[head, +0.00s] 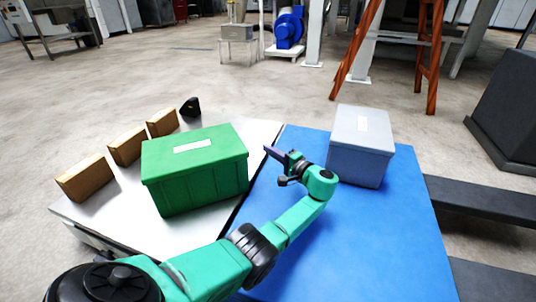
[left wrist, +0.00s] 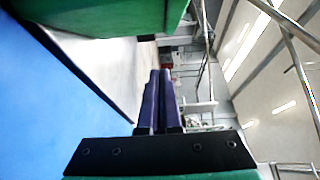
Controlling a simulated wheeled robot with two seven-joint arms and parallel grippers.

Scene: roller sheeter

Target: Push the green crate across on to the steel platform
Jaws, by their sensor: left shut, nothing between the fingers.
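The green crate (head: 195,175), closed with a white label on its lid, stands upright on the pale steel platform (head: 185,235). Its right side is close to the seam with the blue surface (head: 340,250). My left gripper (head: 267,149) is shut and empty, just right of the crate near the seam. A small gap seems to separate its tips from the crate. In the left wrist view the two purple fingers (left wrist: 160,75) lie together, with part of the green crate (left wrist: 100,15) at the top. My right gripper is not in view.
A grey crate (head: 361,150) stands on the blue surface, right of my left gripper. Several brown boxes (head: 127,146) line the platform's far left edge, with a small black object (head: 190,106) at the back. The platform is bare in front of the green crate.

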